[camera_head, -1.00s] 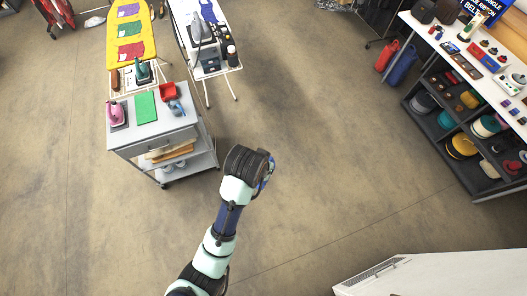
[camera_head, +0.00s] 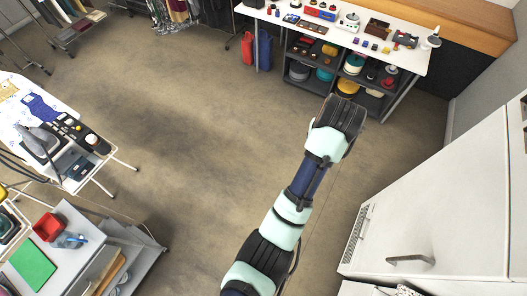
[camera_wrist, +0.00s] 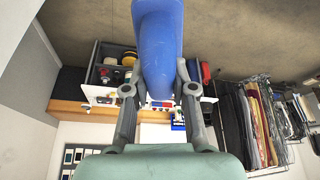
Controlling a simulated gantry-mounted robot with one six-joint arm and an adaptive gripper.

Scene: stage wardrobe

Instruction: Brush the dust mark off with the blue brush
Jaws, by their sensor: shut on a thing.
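My gripper (camera_wrist: 159,80) is shut on a long, smooth blue thing, which looks like the blue brush (camera_wrist: 158,40). The brush sticks out past the fingers toward the top of the wrist view; I cannot see its bristles. In the head view the wrist end of my arm hides both gripper and brush; the arm reaches over open floor toward the table. I cannot make out a dust mark in either view.
A white table (camera_head: 345,36) with small goods and hat shelves stands at the back. A white cabinet (camera_head: 440,200) is at the right. A trolley with a green mat (camera_head: 32,264) and an ironing board (camera_head: 60,108) are at the left. The floor between is clear.

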